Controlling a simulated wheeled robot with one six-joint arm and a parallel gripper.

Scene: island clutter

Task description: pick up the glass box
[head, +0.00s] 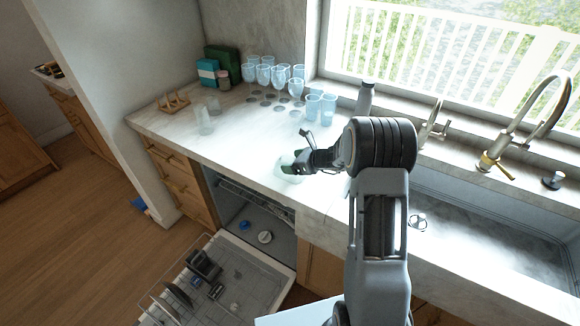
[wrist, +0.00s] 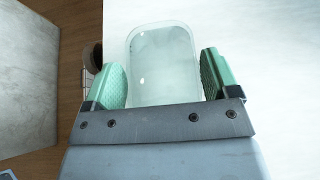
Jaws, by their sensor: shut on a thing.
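The glass box (wrist: 163,66) is a clear, pale container with rounded corners, seen between the two green finger pads in the wrist view. In the head view the glass box (head: 286,166) shows faintly at the counter's front edge, partly hidden by my gripper (head: 296,167). My gripper also shows in the wrist view (wrist: 164,82), shut on the glass box. Small gaps seem to show beside the pads there, so the exact contact is hard to see. I cannot tell whether the box touches the counter.
Several glasses (head: 272,75) stand at the back of the marble counter (head: 215,160). A wooden rack (head: 173,103) is at its left. The sink (head: 475,225) lies to the right. The open dishwasher (head: 225,280) is below the front edge. The counter's middle is mostly clear.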

